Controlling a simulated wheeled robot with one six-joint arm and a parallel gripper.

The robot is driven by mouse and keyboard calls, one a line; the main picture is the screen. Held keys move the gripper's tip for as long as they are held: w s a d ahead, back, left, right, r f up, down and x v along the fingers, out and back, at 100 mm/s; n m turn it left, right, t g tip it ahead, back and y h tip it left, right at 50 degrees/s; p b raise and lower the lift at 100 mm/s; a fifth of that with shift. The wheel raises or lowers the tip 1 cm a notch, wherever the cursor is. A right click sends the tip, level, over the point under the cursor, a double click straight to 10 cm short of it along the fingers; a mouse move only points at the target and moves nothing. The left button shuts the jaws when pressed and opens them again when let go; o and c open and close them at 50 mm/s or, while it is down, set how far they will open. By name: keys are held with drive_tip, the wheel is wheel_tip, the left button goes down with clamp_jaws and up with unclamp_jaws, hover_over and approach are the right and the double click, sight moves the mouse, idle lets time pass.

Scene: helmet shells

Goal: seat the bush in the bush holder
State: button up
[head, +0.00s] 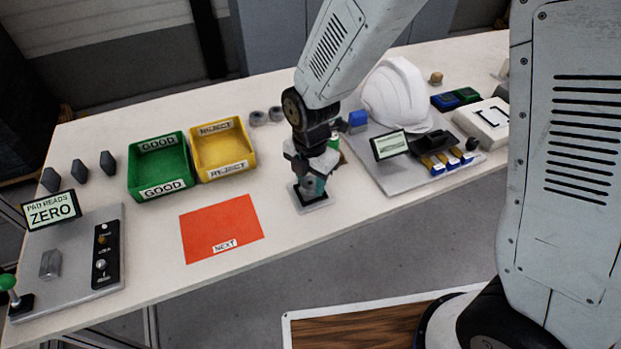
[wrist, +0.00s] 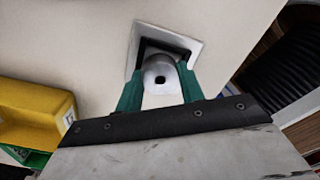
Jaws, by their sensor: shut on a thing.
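My gripper (wrist: 160,88) points down at the table and is shut on the bush (wrist: 160,74), a small light grey piece with a dark hole in its top, held between the green fingers. The bush holder is a grey square plate with a dark recess; its rim (wrist: 193,46) shows around the fingertips in the wrist view. In the head view my gripper (head: 313,186) is over the holder plate (head: 318,205), and the bush is hidden there. The bush appears over or inside the recess; I cannot tell how deep it sits.
A green GOOD bin (head: 160,190) and a yellow REJECT bin (head: 222,172) stand to the left. An orange NEXT mat (head: 200,235) lies in front of them. A white helmet shell (head: 397,95) and a small display (head: 390,145) stand to the right. Bare table surrounds the holder.

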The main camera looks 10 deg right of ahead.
drive_tip(key=shift+f, duration=0.45)
idle(0.8)
drive_tip(key=o, duration=0.9)
wheel_tip(320, 180, up, 8)
drive_tip(key=shift+f, duration=0.1)
